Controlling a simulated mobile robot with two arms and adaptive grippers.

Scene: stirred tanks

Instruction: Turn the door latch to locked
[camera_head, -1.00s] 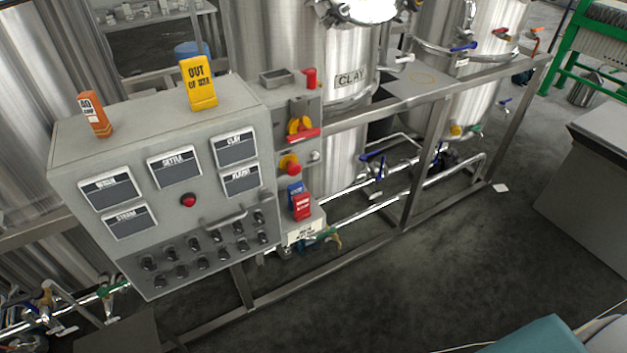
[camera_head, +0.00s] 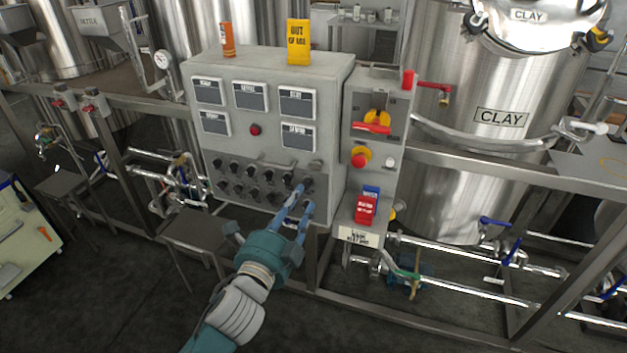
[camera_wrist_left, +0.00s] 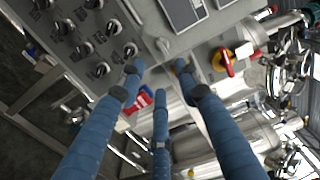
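The grey control cabinet (camera_head: 335,90) has a panel front with label plates, a red button and rows of black knobs. A small silver fitting near the panel's right edge (camera_head: 316,164) looks like the door latch; a silver knob in the left wrist view (camera_wrist_left: 163,46) seems to be the same part. Its turned position is too small to tell. My left gripper (camera_head: 303,197) has blue fingers spread apart in front of the panel's lower right, below the fitting. In the left wrist view the gripper (camera_wrist_left: 158,74) shows nothing between its fingertips. My right gripper is not in view.
A side box carries a red-and-yellow switch (camera_head: 374,122), a red button (camera_head: 360,157) and a red tag (camera_head: 366,208). An orange marker (camera_head: 228,40) and a yellow sign (camera_head: 298,42) stand on the cabinet. Pipes and frame rails run below; a CLAY tank (camera_head: 490,150) stands right.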

